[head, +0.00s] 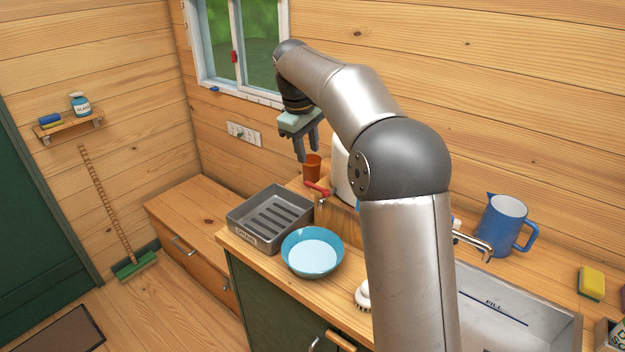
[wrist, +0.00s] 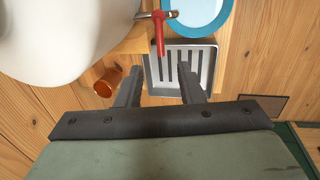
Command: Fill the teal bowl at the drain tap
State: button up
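The teal bowl (head: 302,270) stands upright on the wooden counter, just right of a grey slotted tray. A paler disc shows inside it; I cannot tell whether it is water or the bowl's bottom. Part of the bowl shows at the top of the wrist view (wrist: 170,24). The tap with a red lever (head: 318,188) sticks out from below a white tank (head: 345,172), behind the bowl; the lever also shows in the wrist view (wrist: 159,32). My gripper (head: 308,157) is open and empty, above and behind the tap. Its fingers show apart in the wrist view (wrist: 157,76).
The grey tray (head: 243,236) is empty. An orange cup (head: 312,166) stands beside the tank. A white brush (head: 363,295), a sink (head: 490,308) with its faucet (head: 472,243), a blue jug (head: 500,228) and a yellow sponge (head: 591,281) are to the right. My arm hides part of the counter.

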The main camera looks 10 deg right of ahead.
aim_at(313, 184)
jog(key=f, duration=0.3)
jog(key=w+d+f, duration=0.1)
jog(key=f, duration=0.2)
jog(key=f+p, duration=0.1)
jog(key=f, duration=0.3)
jog(key=shift+w+d, duration=0.15)
jog(key=shift+d, duration=0.1)
